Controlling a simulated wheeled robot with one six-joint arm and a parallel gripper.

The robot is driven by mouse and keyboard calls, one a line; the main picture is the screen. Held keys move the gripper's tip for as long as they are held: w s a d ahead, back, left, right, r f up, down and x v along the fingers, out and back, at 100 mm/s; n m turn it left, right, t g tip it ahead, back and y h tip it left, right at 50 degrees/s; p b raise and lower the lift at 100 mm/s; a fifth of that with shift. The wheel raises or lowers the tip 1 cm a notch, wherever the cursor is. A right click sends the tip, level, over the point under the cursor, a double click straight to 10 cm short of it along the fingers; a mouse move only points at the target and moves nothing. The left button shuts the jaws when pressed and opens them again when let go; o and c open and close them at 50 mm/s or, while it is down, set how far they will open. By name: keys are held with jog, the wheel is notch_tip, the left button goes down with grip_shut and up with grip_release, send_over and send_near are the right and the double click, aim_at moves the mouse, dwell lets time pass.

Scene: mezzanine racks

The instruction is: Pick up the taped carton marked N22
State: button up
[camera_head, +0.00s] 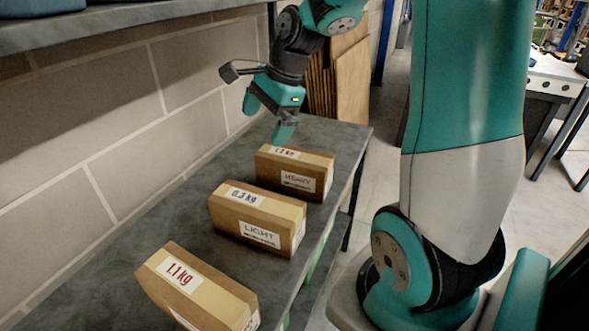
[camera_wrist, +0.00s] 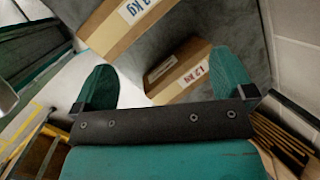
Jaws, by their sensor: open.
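Three taped brown cartons stand in a row on a dark grey shelf (camera_head: 130,252); I can read N22 on none of them. The near carton (camera_head: 212,297) is marked 1.1 kg. The middle carton (camera_head: 282,214) is marked 0.3 kg and LIGHT. The far carton (camera_head: 322,169) is marked 1.2 kg and HEAVY. My gripper (camera_head: 267,118) is open and empty, above and just beyond the far carton. In the wrist view, the 1.2 kg carton (camera_wrist: 166,55) shows between the fingers of my gripper (camera_wrist: 165,70), apart from them, with another carton (camera_wrist: 98,32) beyond.
A block wall (camera_head: 120,105) runs along the shelf's left side, and an upper shelf (camera_head: 120,30) overhangs it. Brown boards (camera_head: 351,80) stand past the shelf's far end. A table (camera_head: 552,88) stands at right. Bare shelf lies left of the cartons.

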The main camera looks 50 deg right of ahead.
jog(key=d+f+m+h, duration=0.1)
jog(key=d+f+m, duration=0.1)
jog(key=d+m, duration=0.5)
jog(key=d+f+m, duration=0.2)
jog(key=d+m, duration=0.3)
jog(key=d, duration=0.4)
jog(key=t, duration=0.1)
send_near(295, 155)
jog(key=shift+m, duration=0.3)
jog(key=x, duration=0.5)
jog(key=shift+a+f, duration=0.1)
jog(key=shift+f, duration=0.15)
jog(key=shift+p+x, duration=0.65)
jog(key=shift+x, duration=2.25)
jog(key=shift+s, duration=0.1)
jog(key=c, duration=1.3)
jog(key=shift+c, duration=0.5)
jog(key=shift+r, duration=0.15)
